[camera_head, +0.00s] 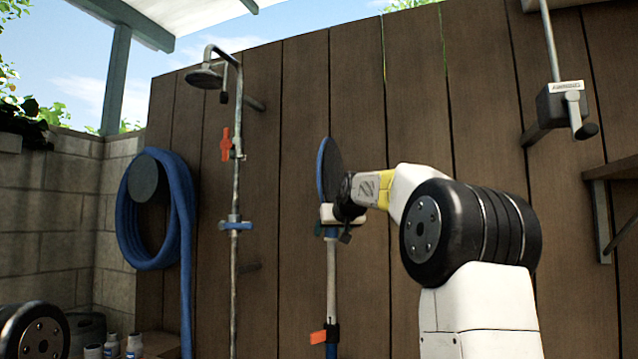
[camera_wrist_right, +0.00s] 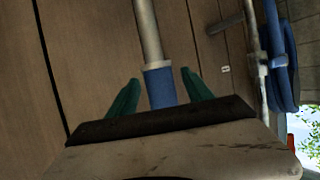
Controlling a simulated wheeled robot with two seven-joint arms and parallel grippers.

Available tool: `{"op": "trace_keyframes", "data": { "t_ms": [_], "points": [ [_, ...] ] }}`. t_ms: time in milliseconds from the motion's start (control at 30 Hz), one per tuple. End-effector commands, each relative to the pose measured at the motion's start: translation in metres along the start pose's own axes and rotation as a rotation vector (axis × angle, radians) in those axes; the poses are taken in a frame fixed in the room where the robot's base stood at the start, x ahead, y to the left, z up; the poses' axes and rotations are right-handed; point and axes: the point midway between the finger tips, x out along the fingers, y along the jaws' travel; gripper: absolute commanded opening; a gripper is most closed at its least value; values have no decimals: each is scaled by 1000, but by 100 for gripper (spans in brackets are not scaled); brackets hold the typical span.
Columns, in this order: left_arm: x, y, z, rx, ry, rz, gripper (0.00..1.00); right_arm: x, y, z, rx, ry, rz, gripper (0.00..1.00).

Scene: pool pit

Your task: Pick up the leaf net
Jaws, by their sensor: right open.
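The leaf net (camera_head: 331,280) stands upright against the brown plank wall. Its dark round head with a blue rim is at the top, and its pale pole runs down from a blue sleeve. My right gripper (camera_head: 328,226) is at the pole just below the head, hiding part of it. In the right wrist view, the green fingers of my right gripper (camera_wrist_right: 160,77) are open, one on each side of the pole's blue sleeve (camera_wrist_right: 160,88), with gaps visible on both sides. My left gripper is not in view.
A shower pipe (camera_head: 235,185) with a blue fitting stands left of the net. A coiled blue hose (camera_head: 185,230) hangs farther left. An orange tag (camera_head: 319,337) is low on the pole. White bottles (camera_head: 134,344) stand at the lower left. A shelf bracket (camera_head: 600,220) is on the right.

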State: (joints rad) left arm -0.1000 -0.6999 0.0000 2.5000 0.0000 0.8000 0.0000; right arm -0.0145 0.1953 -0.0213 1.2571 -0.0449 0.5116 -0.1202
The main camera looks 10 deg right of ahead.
Motion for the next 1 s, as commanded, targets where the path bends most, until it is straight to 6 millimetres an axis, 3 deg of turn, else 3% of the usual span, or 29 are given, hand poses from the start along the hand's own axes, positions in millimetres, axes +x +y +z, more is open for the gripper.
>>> {"op": "trace_keyframes", "data": {
  "t_ms": [67,367,767,1000],
  "points": [
    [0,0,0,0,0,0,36,0,0,0,0,0,0,59],
    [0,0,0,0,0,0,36,0,0,0,0,0,0,0],
    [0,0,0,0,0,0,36,-2,0,-3,0,2,0,0],
    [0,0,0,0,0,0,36,-11,0,-25,-1,5,0,0]
  ]
}}
